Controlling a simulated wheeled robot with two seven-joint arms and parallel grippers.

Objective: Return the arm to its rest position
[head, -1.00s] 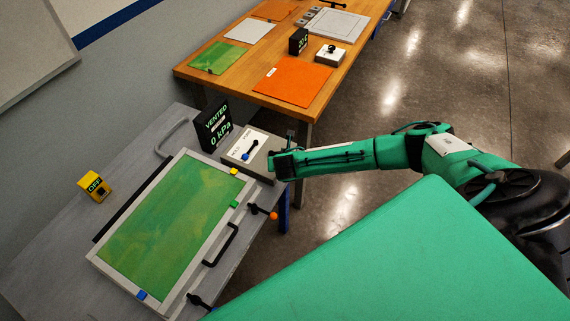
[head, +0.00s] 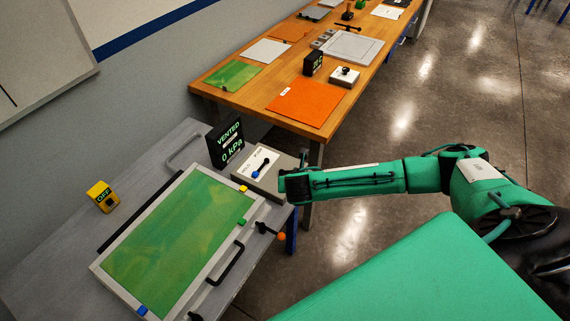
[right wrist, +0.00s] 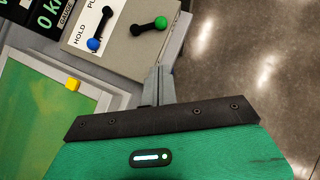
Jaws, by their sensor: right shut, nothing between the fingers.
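My right arm comes in from the right in the head view. Its gripper (head: 284,185) is beside the right end of a pale control box (head: 270,183) on the grey bench. In the right wrist view the fingers (right wrist: 158,84) are closed together with nothing between them, close to the box's edge. A blue-knobbed lever (right wrist: 94,44) on the labelled panel and a green-knobbed lever (right wrist: 149,26) lie just beyond the fingertips. Contact with the box cannot be told. My left gripper is not in view.
The framed green panel (head: 165,238) fills the bench's front. A "VENTED 0 kPa" display (head: 230,143) and a yellow box reading "OFF" (head: 103,196) stand behind it. An orange-knobbed lever (head: 270,231) juts from the bench edge. A wooden table (head: 240,97) stands behind; open floor lies right.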

